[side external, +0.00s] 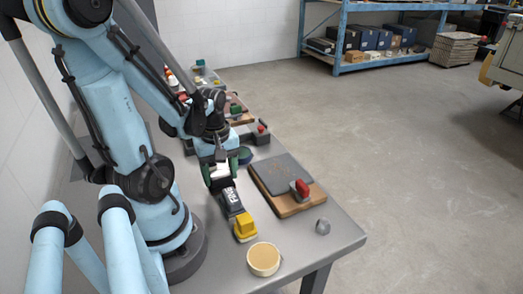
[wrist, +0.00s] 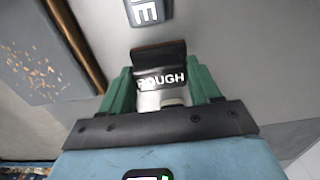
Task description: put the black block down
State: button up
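A black block (wrist: 160,62) marked "ROUGH" sits between the two green fingers of my gripper (wrist: 160,75) in the wrist view, with its sides against them. A second dark block (wrist: 145,12), with part of its lettering showing, lies just beyond it. In the side view my gripper (side external: 220,174) is low over the table (side external: 316,245), left of the board. The dark block with white lettering (side external: 231,199) is just in front of my gripper there. The held block is mostly hidden by the fingers in that view, and I cannot tell whether it touches the table.
A yellow block (side external: 245,228) and a round tan-topped tub (side external: 263,260) stand near the front. A grey-topped wooden board (side external: 278,173) bears a red-and-grey item (side external: 299,190). A small grey piece (side external: 322,227) lies by the right edge. Several items crowd the table behind my gripper.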

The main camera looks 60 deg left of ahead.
aim_at(220, 174)
jog(key=shift+o, duration=1.3)
jog(key=shift+r, duration=0.1)
jog(key=shift+r, duration=5.95)
jog(key=w+d+m+t, duration=0.7)
jog(key=w+d+m, duration=0.6)
jog(key=m, duration=0.5)
jog(key=shift+d, duration=0.3)
jog(key=shift+f, duration=0.1)
